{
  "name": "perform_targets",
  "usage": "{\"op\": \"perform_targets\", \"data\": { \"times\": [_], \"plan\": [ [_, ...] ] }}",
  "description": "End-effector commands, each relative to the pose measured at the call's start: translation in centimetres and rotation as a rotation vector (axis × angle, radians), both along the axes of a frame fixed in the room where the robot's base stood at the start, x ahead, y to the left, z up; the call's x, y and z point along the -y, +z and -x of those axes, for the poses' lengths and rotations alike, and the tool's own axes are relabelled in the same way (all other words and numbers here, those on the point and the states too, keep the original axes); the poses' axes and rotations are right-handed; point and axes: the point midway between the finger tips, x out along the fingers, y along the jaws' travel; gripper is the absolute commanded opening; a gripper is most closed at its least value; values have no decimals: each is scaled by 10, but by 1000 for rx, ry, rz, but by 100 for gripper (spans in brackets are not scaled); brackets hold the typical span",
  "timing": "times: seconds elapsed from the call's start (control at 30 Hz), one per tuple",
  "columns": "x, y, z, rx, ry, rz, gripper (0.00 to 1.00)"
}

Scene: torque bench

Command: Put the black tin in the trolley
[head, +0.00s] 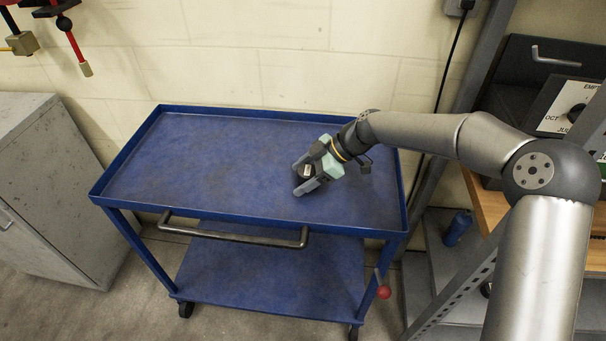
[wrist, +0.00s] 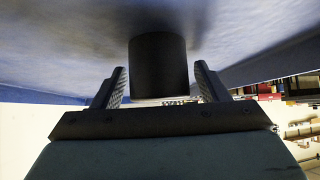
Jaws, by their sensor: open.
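The blue trolley (head: 215,160) stands against the wall, with a flat, rimmed top tray and a lower shelf. My gripper (head: 305,178) is low over the right half of the top tray, with its jaws open. In the wrist view, which looks upside down, the black tin (wrist: 158,62) is between the two open fingers, with a gap on each side. The tin's far end meets the blue tray surface (wrist: 60,50) and it appears to stand there upright. In the head view the tin (head: 303,171) is mostly hidden by the fingers.
A grey cabinet (head: 45,190) stands left of the trolley. A wooden bench (head: 490,208) and metal frame are at the right, with a blue bottle (head: 457,228) on a shelf below. The rest of the tray top is clear. A handle bar (head: 235,235) runs along the front.

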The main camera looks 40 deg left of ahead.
Motion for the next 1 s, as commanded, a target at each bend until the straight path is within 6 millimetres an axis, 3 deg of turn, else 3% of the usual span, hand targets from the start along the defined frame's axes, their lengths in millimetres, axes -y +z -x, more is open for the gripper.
{"op": "perform_targets", "data": {
  "times": [0.6, 1.0],
  "plan": [
    [62, 75, -50, 1, -1, 0, 68],
    [70, 83, -54, 0, -2, 4, 68]
  ]
}}
